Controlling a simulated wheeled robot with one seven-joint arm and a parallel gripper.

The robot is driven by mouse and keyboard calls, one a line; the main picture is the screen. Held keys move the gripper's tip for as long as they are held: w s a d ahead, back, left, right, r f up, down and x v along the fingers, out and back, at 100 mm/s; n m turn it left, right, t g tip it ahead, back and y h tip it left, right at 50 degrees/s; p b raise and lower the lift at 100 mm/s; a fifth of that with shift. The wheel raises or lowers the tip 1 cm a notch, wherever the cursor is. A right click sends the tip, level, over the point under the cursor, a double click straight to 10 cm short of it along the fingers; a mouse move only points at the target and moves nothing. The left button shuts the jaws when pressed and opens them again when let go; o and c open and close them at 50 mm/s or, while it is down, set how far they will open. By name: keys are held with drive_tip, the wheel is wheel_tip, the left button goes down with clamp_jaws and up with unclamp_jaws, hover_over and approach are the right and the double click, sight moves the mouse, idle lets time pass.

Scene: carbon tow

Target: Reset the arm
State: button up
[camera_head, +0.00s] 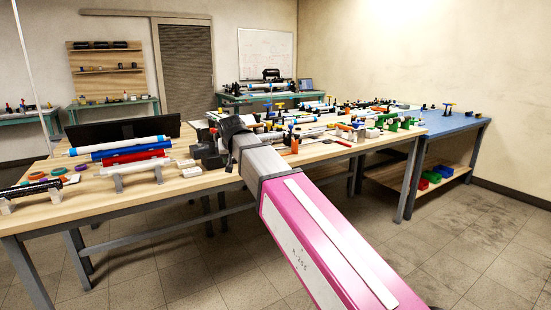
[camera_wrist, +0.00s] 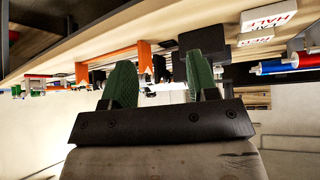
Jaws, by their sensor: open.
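My arm reaches forward from the lower right in the head view, with a pink link and a grey link. My gripper (camera_head: 222,138) is at its far end, over or near the front edge of the wooden workbench (camera_head: 60,214); the exact gap cannot be told. In the wrist view my gripper (camera_wrist: 160,85) shows two green fingers spread apart. I see nothing held between them. The bench and its contents appear upside down behind the fingers in the wrist view. My arm hides part of the bench's front edge in the head view.
White, blue and red rolls (camera_head: 130,152) lie on the bench's left part. Small tools and fixtures crowd the right part. A blue-topped table (camera_head: 450,122) stands at the right, with coloured bins (camera_head: 432,176) on its shelf. The tiled floor (camera_head: 465,245) at right is clear.

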drive_tip(key=d+f+g+h, duration=0.1)
drive_tip(key=d+f+g, duration=0.1)
drive_tip(key=d+f, duration=0.95)
drive_tip(key=s+d+f+g, duration=0.1)
drive_tip(key=s+d+f, duration=0.4)
drive_tip(key=d+f, duration=0.2)
drive_tip(key=s+d+f+m+g, duration=0.1)
drive_tip(key=s+d+f+g, duration=0.1)
drive_tip(key=s+d+f, duration=0.4)
drive_tip(key=s+d+f+m+g, duration=0.1)
drive_tip(key=s+d+f+g, duration=0.1)
drive_tip(key=s+d+f, duration=0.4)
drive_tip(key=d+f, duration=0.4)
drive_tip(key=f, duration=0.4)
drive_tip(key=shift+s+d+f, duration=0.15)
drive_tip(key=shift+s+d, duration=0.05)
